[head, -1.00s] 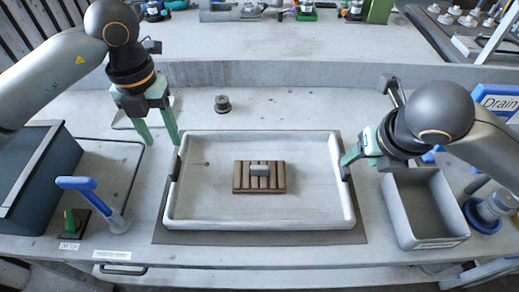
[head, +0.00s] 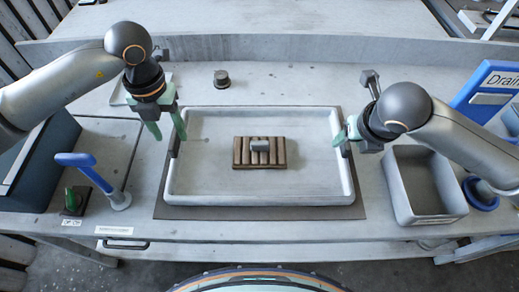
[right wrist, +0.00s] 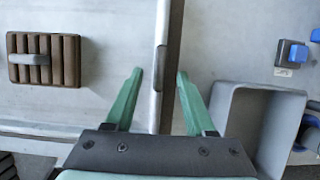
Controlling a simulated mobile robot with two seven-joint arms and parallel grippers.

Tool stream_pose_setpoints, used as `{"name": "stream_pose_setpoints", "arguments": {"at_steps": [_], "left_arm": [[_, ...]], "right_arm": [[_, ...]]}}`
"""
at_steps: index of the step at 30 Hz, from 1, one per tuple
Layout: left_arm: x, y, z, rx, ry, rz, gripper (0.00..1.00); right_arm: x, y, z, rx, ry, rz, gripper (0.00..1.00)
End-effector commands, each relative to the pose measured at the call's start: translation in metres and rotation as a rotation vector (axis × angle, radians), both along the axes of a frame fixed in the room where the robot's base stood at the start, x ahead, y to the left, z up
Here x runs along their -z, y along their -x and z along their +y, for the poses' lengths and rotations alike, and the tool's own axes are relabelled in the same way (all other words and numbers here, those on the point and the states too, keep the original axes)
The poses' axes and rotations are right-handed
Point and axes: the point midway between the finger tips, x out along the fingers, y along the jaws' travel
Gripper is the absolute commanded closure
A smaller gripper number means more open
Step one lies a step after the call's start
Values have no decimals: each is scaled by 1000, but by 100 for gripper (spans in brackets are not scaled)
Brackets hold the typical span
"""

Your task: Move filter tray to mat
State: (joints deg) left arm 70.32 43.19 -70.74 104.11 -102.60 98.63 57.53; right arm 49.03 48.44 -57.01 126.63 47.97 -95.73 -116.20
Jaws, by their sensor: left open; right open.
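The filter tray is a shallow pale tray (head: 210,190) with a dark handle on each short side, and it lies flat on a dark mat (head: 260,213). A brown ribbed block (head: 238,152) with a grey grip sits inside it. My left gripper (head: 167,132) is open at the tray's left handle (head: 175,146); whether its fingers straddle the handle is unclear. My right gripper (head: 342,140) is open at the right handle. In the right wrist view its fingers (right wrist: 160,76) stand apart on either side of the tray wall (right wrist: 165,40), near the dark handle (right wrist: 160,62).
A grey open bin (head: 398,190) stands right of the mat, with a blue sign labelled Drain (head: 487,88) behind it. A blue-handled lever (head: 95,178) stands at left, beside a dark box (head: 50,165). A small dark knob (head: 221,79) is behind the tray. The bench behind is mostly clear.

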Motion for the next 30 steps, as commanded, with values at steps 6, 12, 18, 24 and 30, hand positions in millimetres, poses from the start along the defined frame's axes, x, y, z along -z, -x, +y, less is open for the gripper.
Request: {"name": "stream_pose_setpoints", "arguments": {"at_steps": [6, 12, 18, 24, 30], "left_arm": [[33, 0, 0, -1, -1, 3, 45], [45, 0, 0, -1, 0, 1, 45], [46, 0, 0, 0, 0, 0, 45], [45, 0, 0, 0, 0, 0, 56], [45, 0, 0, 0, 0, 0, 79]], "right_arm": [[30, -12, 1, 1, -2, 3, 45], [41, -17, 0, 0, -1, 0, 45], [42, -18, 1, 0, -1, -1, 45], [42, -18, 0, 0, -1, -1, 56], [42, -18, 0, 0, -1, -1, 79]]}}
